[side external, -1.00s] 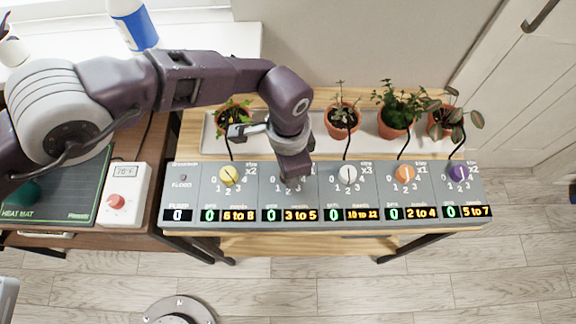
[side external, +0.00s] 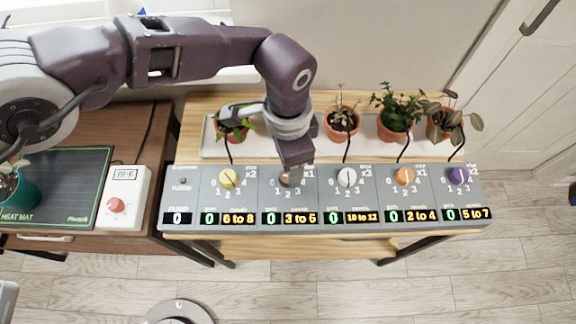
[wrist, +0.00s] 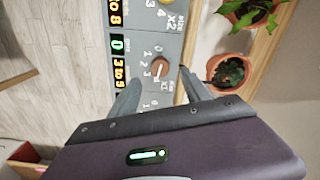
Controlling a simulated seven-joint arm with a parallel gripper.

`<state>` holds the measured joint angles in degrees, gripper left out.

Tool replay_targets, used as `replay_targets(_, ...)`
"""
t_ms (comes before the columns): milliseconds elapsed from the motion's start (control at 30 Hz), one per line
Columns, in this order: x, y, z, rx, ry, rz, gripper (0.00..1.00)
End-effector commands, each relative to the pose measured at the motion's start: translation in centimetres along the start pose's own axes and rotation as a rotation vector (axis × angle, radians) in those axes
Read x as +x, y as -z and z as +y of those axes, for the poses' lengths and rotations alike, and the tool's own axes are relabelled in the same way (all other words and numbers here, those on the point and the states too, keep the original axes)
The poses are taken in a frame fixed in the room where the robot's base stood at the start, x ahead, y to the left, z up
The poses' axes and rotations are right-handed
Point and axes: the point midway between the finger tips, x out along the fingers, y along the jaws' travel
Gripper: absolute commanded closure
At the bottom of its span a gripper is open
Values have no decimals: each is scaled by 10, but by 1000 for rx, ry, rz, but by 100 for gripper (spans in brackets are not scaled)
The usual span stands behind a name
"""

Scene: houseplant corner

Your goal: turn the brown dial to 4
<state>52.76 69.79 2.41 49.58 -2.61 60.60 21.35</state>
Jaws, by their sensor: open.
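The brown dial (wrist: 159,68) is on the grey control panel (side external: 240,204), between the yellow and white dials. In the wrist view it shows between my two open fingers, with scale numbers around it; I cannot tell for sure which number its light mark points to. My gripper (wrist: 160,76) is open and straddles the dial from above; contact cannot be told. In the side view my gripper (side external: 293,172) covers most of the dial. The display below this dial (side external: 270,218) reads 0, beside an amber "3 to 5".
A yellow dial (side external: 229,178) is to the left; white (side external: 347,177), orange (side external: 404,176) and purple (side external: 458,175) dials are to the right. Potted plants (side external: 342,121) stand in a tray behind the panel. A white controller box (side external: 124,198) and heat mat (side external: 70,205) lie left.

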Motion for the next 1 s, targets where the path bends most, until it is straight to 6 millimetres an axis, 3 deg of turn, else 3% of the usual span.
replay_targets(133,-13,0,0,0,0,0,44)
replay_targets(367,-14,0,0,-1,0,0,45)
replay_targets(467,-14,0,0,-89,0,2,45)
replay_targets(567,-14,-1,2,-420,0,12,45)
replay_targets(800,-13,-5,3,-1469,-23,47,45)
replay_targets(900,-14,-6,3,-1737,-35,55,45)
replay_targets(1000,-12,-6,2,-1867,-41,58,45)
